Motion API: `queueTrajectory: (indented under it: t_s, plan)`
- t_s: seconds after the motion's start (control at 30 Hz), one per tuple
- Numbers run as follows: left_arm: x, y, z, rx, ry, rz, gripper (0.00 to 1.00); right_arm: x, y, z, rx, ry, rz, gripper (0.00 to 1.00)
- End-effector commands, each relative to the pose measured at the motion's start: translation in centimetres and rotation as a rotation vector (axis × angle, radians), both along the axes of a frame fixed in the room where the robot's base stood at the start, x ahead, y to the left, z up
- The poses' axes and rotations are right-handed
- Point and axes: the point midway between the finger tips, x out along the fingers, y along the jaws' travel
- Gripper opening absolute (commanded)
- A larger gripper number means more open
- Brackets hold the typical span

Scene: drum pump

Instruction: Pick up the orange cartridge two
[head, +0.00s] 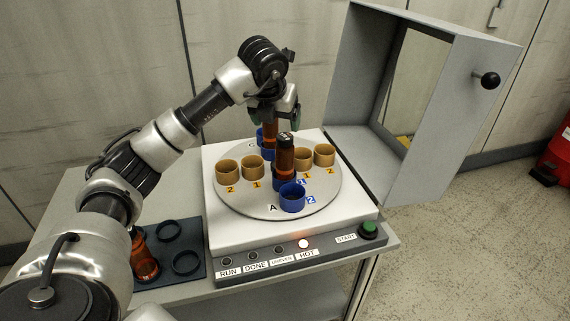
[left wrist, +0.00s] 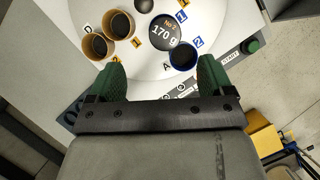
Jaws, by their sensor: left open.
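The orange-brown cartridge two (head: 286,160) stands upright in the front blue holder marked 1, beside the letter A. In the left wrist view its dark cap (left wrist: 165,33), reading 170 g, shows beyond the fingers. A second orange-brown cartridge (head: 270,131) stands at the back of the round plate (head: 237,199), partly hidden by the front cartridge. My left gripper (head: 282,116) is open above the plate, its green fingers apart. In the left wrist view the space between the fingers (left wrist: 160,78) is empty. My right gripper is in neither view.
An empty blue holder (head: 292,197) stands in front; tan holders (head: 228,170) stand at the sides. A dark rack (head: 199,252) at lower left has another orange cartridge (head: 144,260). The grey open lid (head: 433,155) rises on the right.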

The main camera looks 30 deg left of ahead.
Motion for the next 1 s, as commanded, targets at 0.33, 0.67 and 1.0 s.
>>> queueTrajectory:
  t_s: [0.33, 0.67, 1.0]
  plan:
    - [1.7, 0.3, -4.1, -0.002, 0.001, -0.005, 0.81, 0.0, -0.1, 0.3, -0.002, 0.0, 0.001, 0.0]
    - [3.5, 0.3, -8.0, -0.004, 0.003, -0.006, 0.81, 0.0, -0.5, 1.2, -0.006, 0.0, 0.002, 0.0]
    - [3.9, 0.4, -8.9, -0.003, 0.0, -0.008, 0.81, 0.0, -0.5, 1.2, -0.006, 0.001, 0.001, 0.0]
